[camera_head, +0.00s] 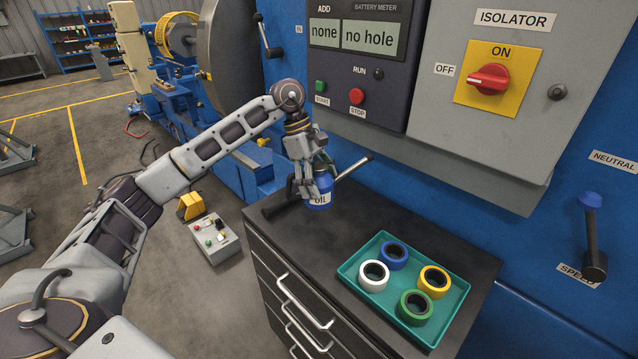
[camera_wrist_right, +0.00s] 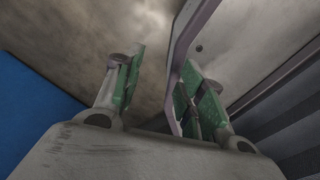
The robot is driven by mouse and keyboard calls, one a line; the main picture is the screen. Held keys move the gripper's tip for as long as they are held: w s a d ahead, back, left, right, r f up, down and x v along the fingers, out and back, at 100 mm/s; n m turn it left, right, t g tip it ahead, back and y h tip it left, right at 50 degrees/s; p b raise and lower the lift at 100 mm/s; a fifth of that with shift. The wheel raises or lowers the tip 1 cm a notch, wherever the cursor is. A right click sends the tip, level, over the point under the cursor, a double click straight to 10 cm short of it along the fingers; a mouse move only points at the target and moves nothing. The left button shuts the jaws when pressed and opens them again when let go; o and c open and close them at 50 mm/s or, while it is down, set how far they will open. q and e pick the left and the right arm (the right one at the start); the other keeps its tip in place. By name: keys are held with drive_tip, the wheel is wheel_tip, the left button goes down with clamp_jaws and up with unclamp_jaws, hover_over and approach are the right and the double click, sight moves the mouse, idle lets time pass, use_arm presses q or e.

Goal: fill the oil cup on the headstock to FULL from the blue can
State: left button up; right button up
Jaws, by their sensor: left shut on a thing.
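The blue can (camera_head: 323,183), labelled OIL, is at the back left of the dark cabinet top in the head view. My left gripper (camera_head: 312,180) is shut on it from above, and its fingers hide part of the can. I cannot tell whether the can's base touches the cabinet top. The headstock (camera_head: 265,235) is the blue machine body behind and beside the cabinet. I cannot make out the oil cup. My right gripper (camera_wrist_right: 155,95) shows only in its wrist view, its green-padded fingers apart. A thin grey bar passes close by the right-hand finger.
A teal tray (camera_head: 351,278) with white, blue, yellow and green tape rolls sits on the cabinet top (camera_head: 325,240). A metal rod (camera_head: 353,168) with a dark grip lies by the can. The isolator box (camera_head: 480,130) overhangs the back.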

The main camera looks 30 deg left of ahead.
sight(317, 165)
use_arm(q)
drive_tip(key=shift+r, duration=0.6)
drive_tip(key=shift+r+p, duration=0.8)
drive_tip(key=shift+r, duration=0.2)
use_arm(e)
drive_tip(key=shift+w+a+r, duration=0.1)
drive_tip(key=shift+w+r, duration=0.65)
drive_tip(key=shift+r, duration=0.15)
drive_tip(key=shift+s, duration=0.1)
drive_tip(key=shift+s, duration=0.9)
drive_tip(key=shift+w, duration=0.15)
drive_tip(key=shift+w, duration=0.85)
